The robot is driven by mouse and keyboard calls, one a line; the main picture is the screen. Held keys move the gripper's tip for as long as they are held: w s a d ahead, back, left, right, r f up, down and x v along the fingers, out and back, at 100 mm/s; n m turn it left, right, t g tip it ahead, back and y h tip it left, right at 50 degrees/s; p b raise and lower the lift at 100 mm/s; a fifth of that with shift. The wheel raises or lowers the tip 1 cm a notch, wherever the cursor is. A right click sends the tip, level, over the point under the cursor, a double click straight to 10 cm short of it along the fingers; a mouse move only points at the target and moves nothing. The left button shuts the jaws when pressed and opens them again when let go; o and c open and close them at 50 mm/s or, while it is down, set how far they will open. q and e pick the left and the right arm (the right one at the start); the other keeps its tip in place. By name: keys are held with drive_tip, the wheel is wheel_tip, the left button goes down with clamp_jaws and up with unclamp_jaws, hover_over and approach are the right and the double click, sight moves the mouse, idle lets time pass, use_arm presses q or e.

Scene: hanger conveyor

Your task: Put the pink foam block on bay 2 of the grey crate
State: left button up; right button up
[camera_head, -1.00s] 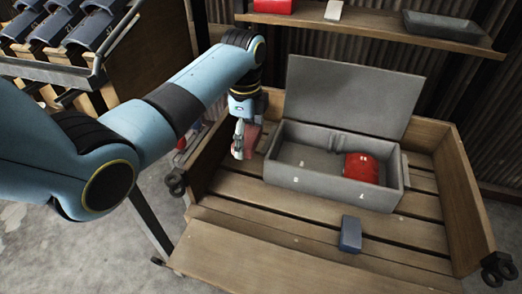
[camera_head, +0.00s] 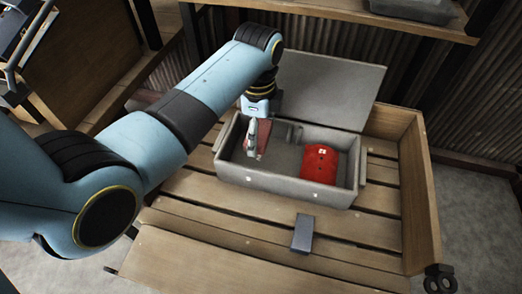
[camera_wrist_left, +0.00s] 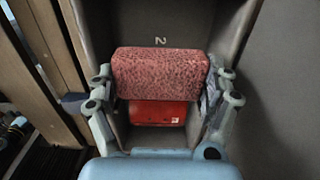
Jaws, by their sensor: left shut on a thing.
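The pink foam block (camera_wrist_left: 160,73) is speckled and held between both fingers of my left gripper (camera_head: 258,146). In the head view, the block (camera_head: 265,136) is partly hidden by the fingers. The gripper is over the left part of the open grey crate (camera_head: 285,186). I cannot tell whether the block touches the crate floor. A white digit 2 (camera_wrist_left: 160,41) shows on the crate just beyond the block in the left wrist view. My right gripper is not in view.
A red rounded thing (camera_head: 319,163) sits in the crate's right part. The crate's raised lid (camera_head: 330,90) stands behind. A blue-grey block (camera_head: 302,233) lies on the wooden slats in front. A wooden side wall (camera_head: 420,200) stands at right.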

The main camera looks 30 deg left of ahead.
use_arm(q)
drive_tip(key=b, duration=0.1)
hover_over(259, 158)
wheel_tip(259, 158, down, 4)
drive_tip(key=shift+w+f, duration=0.1)
drive_tip(key=shift+f, duration=0.3)
wheel_tip(259, 158, down, 3)
drive_tip(key=shift+f+b, duration=0.1)
drive_tip(key=shift+b, duration=0.55)
drive_tip(key=o, duration=0.6)
drive_tip(key=shift+o, duration=0.2)
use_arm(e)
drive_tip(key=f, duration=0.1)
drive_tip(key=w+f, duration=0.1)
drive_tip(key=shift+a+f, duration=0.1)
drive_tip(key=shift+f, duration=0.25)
use_arm(q)
wheel_tip(259, 158, up, 12)
drive_tip(key=p, duration=0.3)
drive_tip(key=shift+p, duration=0.4)
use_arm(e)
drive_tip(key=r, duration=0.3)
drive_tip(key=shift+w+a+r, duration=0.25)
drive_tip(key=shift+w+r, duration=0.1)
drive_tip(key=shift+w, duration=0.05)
